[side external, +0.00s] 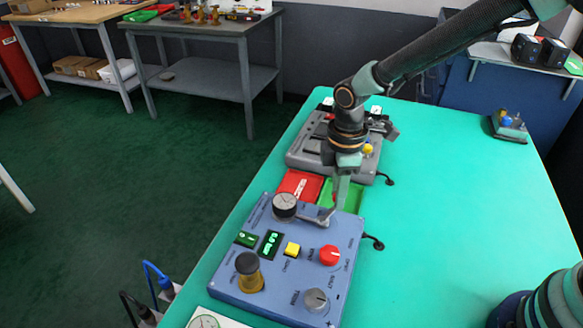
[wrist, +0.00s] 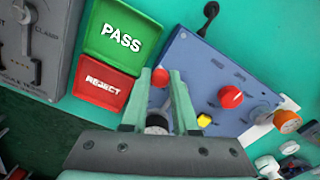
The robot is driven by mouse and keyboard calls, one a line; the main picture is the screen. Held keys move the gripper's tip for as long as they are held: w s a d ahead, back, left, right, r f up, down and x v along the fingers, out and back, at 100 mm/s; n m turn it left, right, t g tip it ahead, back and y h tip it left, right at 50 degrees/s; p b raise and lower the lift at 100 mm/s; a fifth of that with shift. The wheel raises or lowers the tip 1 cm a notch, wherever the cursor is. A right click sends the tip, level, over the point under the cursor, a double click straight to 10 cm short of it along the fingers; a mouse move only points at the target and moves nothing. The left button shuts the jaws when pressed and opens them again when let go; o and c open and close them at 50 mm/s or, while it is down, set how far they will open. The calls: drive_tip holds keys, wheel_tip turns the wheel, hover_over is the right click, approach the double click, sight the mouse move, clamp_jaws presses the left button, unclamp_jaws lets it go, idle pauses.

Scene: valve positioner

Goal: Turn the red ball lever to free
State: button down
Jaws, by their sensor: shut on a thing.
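The red ball lever (wrist: 160,78) is on the blue panel (wrist: 190,60). Its red ball shows between my two fingertips in the wrist view. My gripper (wrist: 157,85) is shut on the ball. In the side view my gripper (side external: 334,208) points down at the panel's far edge, just right of the round dial (side external: 285,204), and its fingers mostly hide the ball. The blue panel (side external: 235,283) lies flat on the table. I cannot read any position marks beside the lever.
The panel also carries a red knob (side external: 330,255), a yellow button (side external: 292,249), a black-topped knob (side external: 248,264) and a grey knob (side external: 316,300). Red (side external: 290,184) and green (side external: 350,197) trays and a grey fixture (side external: 305,152) stand behind.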

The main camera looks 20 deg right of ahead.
drive_tip(key=shift+s, duration=0.1)
drive_tip(key=m, duration=0.1)
drive_tip(key=s+m, duration=0.1)
drive_tip(key=m, duration=0.1)
drive_tip(key=shift+s+d, duration=0.1)
drive_tip(key=shift+d, duration=0.1)
drive_tip(key=m, duration=0.1)
drive_tip(key=s+m, duration=0.1)
drive_tip(key=m, duration=0.1)
drive_tip(key=shift+s+r+m, duration=0.1)
drive_tip(key=shift+s+m, duration=0.15)
drive_tip(key=shift+m, duration=0.15)
drive_tip(key=m, duration=0.1)
drive_tip(key=s+m, duration=0.1)
drive_tip(key=m, duration=0.1)
drive_tip(key=shift+s+a+m, duration=0.15)
drive_tip(key=shift+a+m, duration=0.15)
drive_tip(key=shift+s+a+m, duration=0.2)
drive_tip(key=shift+s+m, duration=0.1)
drive_tip(key=shift+m, duration=0.55)
drive_tip(key=shift+s+a+m, duration=0.2)
drive_tip(key=shift+s+m, duration=0.05)
drive_tip(key=shift+m, duration=0.6)
drive_tip(key=c, duration=0.7)
unclamp_jaws()
